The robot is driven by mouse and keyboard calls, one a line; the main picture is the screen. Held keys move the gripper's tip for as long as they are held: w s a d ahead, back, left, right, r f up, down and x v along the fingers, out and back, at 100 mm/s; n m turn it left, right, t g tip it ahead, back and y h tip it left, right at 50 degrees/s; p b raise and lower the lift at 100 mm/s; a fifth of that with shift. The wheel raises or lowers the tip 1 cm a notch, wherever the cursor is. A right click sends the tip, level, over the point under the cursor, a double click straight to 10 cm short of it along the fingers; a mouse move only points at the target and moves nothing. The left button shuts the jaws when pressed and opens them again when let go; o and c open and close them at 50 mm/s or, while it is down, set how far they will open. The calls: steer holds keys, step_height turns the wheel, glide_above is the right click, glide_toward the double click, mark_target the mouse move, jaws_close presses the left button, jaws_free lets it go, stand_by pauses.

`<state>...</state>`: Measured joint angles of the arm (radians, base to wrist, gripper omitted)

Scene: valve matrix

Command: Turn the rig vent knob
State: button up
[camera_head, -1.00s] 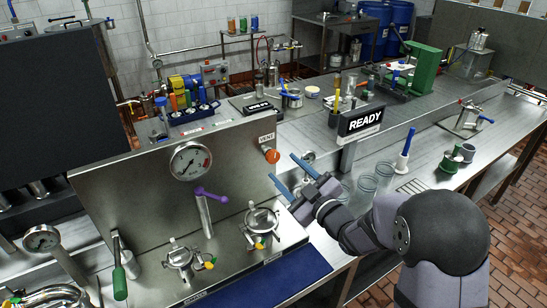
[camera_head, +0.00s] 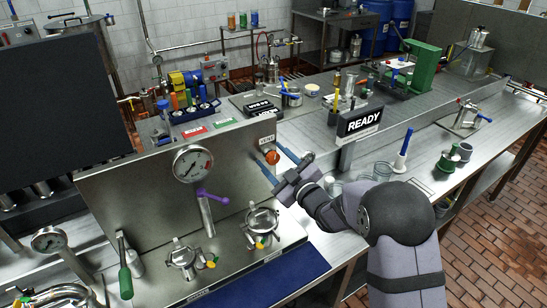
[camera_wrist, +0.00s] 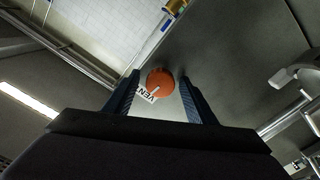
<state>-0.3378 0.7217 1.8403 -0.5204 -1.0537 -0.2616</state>
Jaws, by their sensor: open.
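The vent knob (camera_head: 272,157) is a round orange knob on the upper right of the steel rig panel (camera_head: 120,190), below a white VENT label (camera_head: 267,141). In the wrist view the knob (camera_wrist: 160,81) has a light pointer line on its face. My gripper (camera_head: 268,162) has long blue fingers and is open. Its fingertips are near the panel, one on each side of the knob. In the wrist view the fingers (camera_wrist: 163,92) flank the knob with a gap on each side. I cannot tell how far the tips are from the panel.
A pressure gauge (camera_head: 193,163) and a purple lever (camera_head: 212,195) are to the left on the rig.

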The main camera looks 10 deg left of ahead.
steer(key=shift+c, duration=0.6)
steer(key=c, duration=0.9)
steer(key=shift+c, duration=0.2)
